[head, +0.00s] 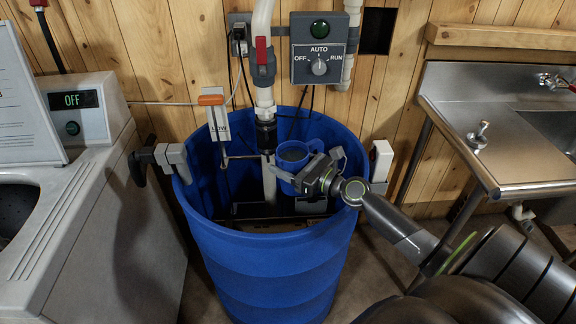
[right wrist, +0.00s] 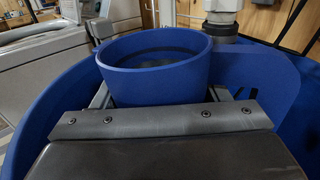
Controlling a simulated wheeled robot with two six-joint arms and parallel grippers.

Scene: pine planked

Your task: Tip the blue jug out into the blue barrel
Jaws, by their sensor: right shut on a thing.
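The blue jug (head: 287,166) is inside the mouth of the blue barrel (head: 270,262), near the right side of its opening. It looks about upright, and a dull grey surface shows inside it. My right gripper (head: 312,170) is shut on the jug, with its arm coming over the barrel's right rim. In the right wrist view the jug (right wrist: 150,88) stands just beyond the gripper's plate, its round rim upward, with the barrel wall (right wrist: 35,100) curving around it. The barrel's bottom is dark and partly hidden. My left gripper is not in view.
A white pipe (head: 263,20) with a red-handled valve runs down into the barrel. A control box (head: 319,48) hangs on the pine wall. A grey machine (head: 115,240) stands left, close to the barrel. A steel sink (head: 515,180) stands right.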

